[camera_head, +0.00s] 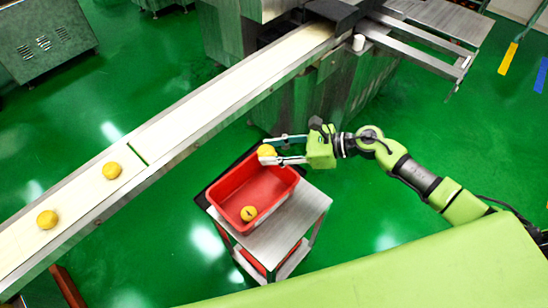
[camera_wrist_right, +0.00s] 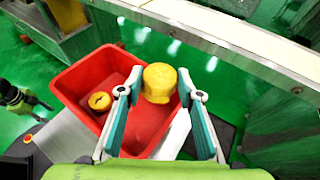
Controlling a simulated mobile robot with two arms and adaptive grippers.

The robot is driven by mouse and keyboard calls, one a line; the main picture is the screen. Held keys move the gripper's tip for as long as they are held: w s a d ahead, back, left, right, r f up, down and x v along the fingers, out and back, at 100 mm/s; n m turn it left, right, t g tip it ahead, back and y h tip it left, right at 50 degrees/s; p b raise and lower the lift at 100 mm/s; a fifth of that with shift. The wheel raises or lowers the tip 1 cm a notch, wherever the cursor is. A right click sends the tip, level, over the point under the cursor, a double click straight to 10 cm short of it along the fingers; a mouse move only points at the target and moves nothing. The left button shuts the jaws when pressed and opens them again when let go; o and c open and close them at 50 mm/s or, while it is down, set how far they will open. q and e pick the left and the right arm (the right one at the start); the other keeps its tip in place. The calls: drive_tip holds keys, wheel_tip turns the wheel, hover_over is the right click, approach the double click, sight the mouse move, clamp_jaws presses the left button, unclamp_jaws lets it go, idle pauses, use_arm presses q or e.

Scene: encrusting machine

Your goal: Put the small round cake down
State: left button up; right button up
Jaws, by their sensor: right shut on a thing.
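My right gripper (camera_head: 268,150) is shut on a small round yellow cake (camera_head: 266,151). The gap between the held cake and the crate floor is hard to judge. A second yellow cake (camera_head: 249,213) lies in the front part of the crate. It also shows in the right wrist view (camera_wrist_right: 99,101). My left gripper is not in view.
The crate stands on a small metal cart (camera_head: 292,222). A long conveyor (camera_head: 170,130) runs diagonally beyond it, with two yellow cakes (camera_head: 112,170) (camera_head: 47,219) on its belt. The crate floor between the two cakes is clear.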

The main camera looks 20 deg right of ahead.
drive_tip(key=shift+w+d+f, duration=0.1)
drive_tip(key=shift+w+f, duration=0.05)
drive_tip(key=shift+f, duration=0.05)
wheel_tip(320, 180, down, 4)
drive_tip(key=shift+d+r+p, duration=0.15)
drive_tip(key=shift+r+p, duration=0.1)
drive_tip(key=shift+p, duration=0.15)
drive_tip(key=shift+f+b, duration=0.6)
drive_tip(key=shift+b, duration=0.2)
drive_tip(key=o, duration=1.1)
drive_tip(key=shift+f, duration=0.1)
